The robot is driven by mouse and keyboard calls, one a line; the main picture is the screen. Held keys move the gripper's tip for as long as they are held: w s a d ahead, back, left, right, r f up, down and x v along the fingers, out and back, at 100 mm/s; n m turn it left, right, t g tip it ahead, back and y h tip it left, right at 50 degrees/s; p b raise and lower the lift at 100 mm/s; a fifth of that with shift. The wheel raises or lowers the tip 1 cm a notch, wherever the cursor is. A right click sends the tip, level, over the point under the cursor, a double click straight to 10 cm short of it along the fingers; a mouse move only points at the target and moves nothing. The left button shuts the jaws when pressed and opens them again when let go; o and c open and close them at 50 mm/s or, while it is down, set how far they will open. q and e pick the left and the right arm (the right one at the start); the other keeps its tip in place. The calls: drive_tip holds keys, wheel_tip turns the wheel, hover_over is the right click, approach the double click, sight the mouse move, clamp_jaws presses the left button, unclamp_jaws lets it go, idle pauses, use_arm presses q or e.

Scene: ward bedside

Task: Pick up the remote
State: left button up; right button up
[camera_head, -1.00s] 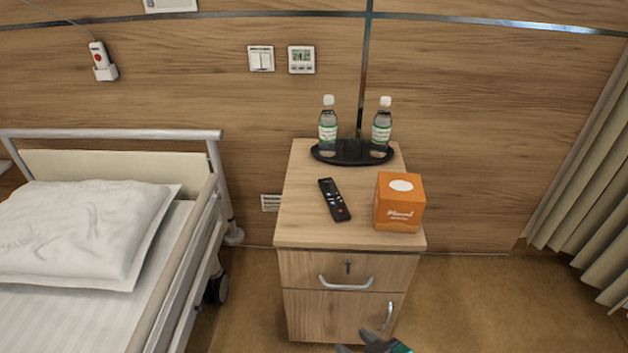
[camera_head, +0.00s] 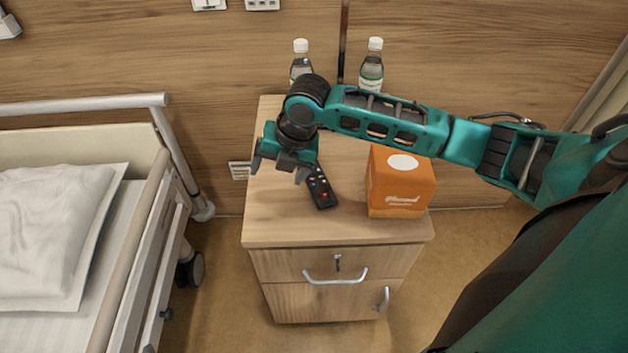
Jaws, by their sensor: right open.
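The black remote (camera_head: 322,191) lies on the wooden top of the bedside cabinet (camera_head: 285,228), left of the orange tissue box. Its upper end is hidden behind my right gripper. My right gripper (camera_head: 277,176) is open and empty, with its fingers pointing down over the cabinet top, just left of the remote. I cannot tell from this view how high the fingers are above the top. My left gripper is not in view.
The orange tissue box (camera_head: 400,185) stands right of the remote, below my right forearm. Two water bottles (camera_head: 371,66) (camera_head: 301,58) stand behind the arm at the back. The bed (camera_head: 125,225) with its rail is at the left. The cabinet top's front left is clear.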

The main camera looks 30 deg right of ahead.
drive_tip(key=d+r+n+g+h+b, duration=0.1)
drive_tip(key=d+r+n+g+h, duration=0.1)
drive_tip(key=d+r+n, duration=0.45)
drive_tip(key=m+b, duration=0.1)
drive_tip(key=b, duration=0.1)
hover_over(314, 174)
drive_tip(key=f, duration=0.8)
drive_tip(key=shift+s+a, duration=0.25)
drive_tip(key=shift+s, duration=0.15)
drive_tip(key=shift+f, duration=0.35)
drive_tip(key=f, duration=0.1)
drive_tip(key=f+b, duration=0.1)
drive_tip(key=f, duration=0.2)
drive_tip(key=shift+w+d+f, duration=0.15)
drive_tip(key=shift+d+f, duration=0.1)
drive_tip(key=shift+w+f, duration=0.1)
drive_tip(key=shift+f, duration=0.1)
drive_tip(key=c, duration=0.5)
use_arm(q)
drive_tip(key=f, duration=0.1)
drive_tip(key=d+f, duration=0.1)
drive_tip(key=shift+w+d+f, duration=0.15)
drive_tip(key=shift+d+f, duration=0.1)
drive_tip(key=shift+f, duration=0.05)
use_arm(e)
drive_tip(key=c, duration=0.7)
